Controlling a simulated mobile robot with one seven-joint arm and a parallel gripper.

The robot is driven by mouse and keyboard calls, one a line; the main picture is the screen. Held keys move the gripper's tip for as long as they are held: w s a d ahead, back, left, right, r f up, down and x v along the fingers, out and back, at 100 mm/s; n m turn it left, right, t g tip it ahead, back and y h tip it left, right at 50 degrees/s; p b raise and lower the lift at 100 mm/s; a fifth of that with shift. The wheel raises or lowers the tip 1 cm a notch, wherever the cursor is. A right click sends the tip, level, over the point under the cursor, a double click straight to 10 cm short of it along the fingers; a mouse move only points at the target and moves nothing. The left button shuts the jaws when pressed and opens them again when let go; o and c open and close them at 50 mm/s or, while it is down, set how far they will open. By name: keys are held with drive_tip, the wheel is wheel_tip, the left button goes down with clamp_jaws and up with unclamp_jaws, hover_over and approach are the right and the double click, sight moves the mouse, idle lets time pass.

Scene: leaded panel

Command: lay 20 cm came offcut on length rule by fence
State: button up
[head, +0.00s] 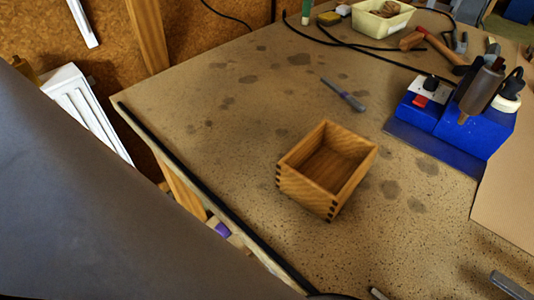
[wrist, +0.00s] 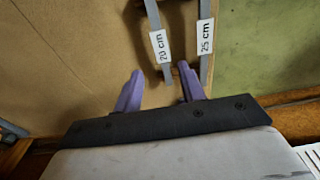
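In the wrist view, a grey strip with a white "20 cm" label (wrist: 160,46) runs down from the top edge. Its lower end lies close ahead of my gripper (wrist: 160,86), between the lines of the two purple fingers. The fingers are apart with nothing held between them; I cannot tell how far above the strip they are. A second grey strip labelled "25 cm" (wrist: 205,37) lies to its right.
In the head view, an open wooden box (head: 328,172) stands mid-bench. A screwdriver (head: 343,94) lies behind it. A blue tool station (head: 455,118) stands at right, and a metal bar (head: 509,286) lies at bottom right. The bench's left part is mostly clear.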

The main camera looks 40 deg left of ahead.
drive_tip(key=f, duration=0.6)
drive_tip(key=a+f, duration=0.1)
drive_tip(key=f, duration=0.2)
drive_tip(key=shift+a+b, duration=0.1)
drive_tip(key=shift+b, duration=0.3)
clamp_jaws()
